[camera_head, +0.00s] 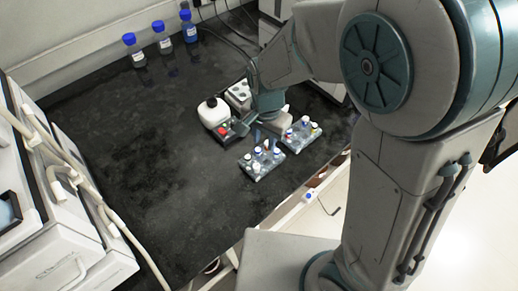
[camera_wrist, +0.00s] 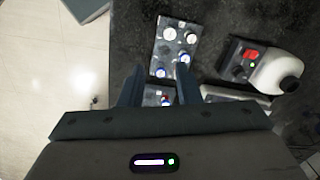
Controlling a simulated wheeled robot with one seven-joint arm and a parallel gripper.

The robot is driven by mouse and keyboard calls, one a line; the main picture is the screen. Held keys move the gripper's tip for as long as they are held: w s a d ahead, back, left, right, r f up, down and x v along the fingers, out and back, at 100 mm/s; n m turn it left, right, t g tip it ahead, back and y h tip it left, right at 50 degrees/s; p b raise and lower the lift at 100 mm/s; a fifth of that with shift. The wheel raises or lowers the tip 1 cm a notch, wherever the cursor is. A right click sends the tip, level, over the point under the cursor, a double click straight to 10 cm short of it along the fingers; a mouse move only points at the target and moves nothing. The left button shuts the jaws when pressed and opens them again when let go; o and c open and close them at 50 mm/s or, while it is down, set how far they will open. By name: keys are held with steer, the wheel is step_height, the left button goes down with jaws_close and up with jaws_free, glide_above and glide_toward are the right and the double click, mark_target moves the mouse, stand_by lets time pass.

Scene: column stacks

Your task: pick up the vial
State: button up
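Several small vials with white or blue caps stand in two small grey racks, a front rack (camera_head: 258,172) and a right rack (camera_head: 299,146). I cannot tell which vial the task means. One white-capped vial (camera_head: 257,150) shows at the front rack. In the wrist view, one rack with a white-capped vial (camera_wrist: 170,34) and a blue-capped vial (camera_wrist: 184,59) lies beyond my fingertips. The other rack, with more vials (camera_wrist: 166,101), shows between the fingers and is partly hidden by my gripper. My gripper (camera_wrist: 158,72) is open and empty, over the racks.
A white bottle (camera_head: 213,112) stands on a device with a red knob (camera_head: 222,131), left of my gripper. A grey holder (camera_head: 239,95) is behind it. Blue-capped bottles (camera_head: 164,42) stand at the back. The black bench (camera_head: 130,140) is clear at left.

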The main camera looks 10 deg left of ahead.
steer(key=a, duration=0.2)
glide_above(257, 166)
steer(key=f, duration=0.9)
steer(key=shift+d+f, duration=0.2)
steer(key=shift+f, duration=0.1)
steer(key=shift+a+f, duration=0.15)
steer(key=shift+f, duration=1.1)
steer(key=shift+a+f, duration=0.1)
steer(key=shift+f, duration=1.15)
jaws_close()
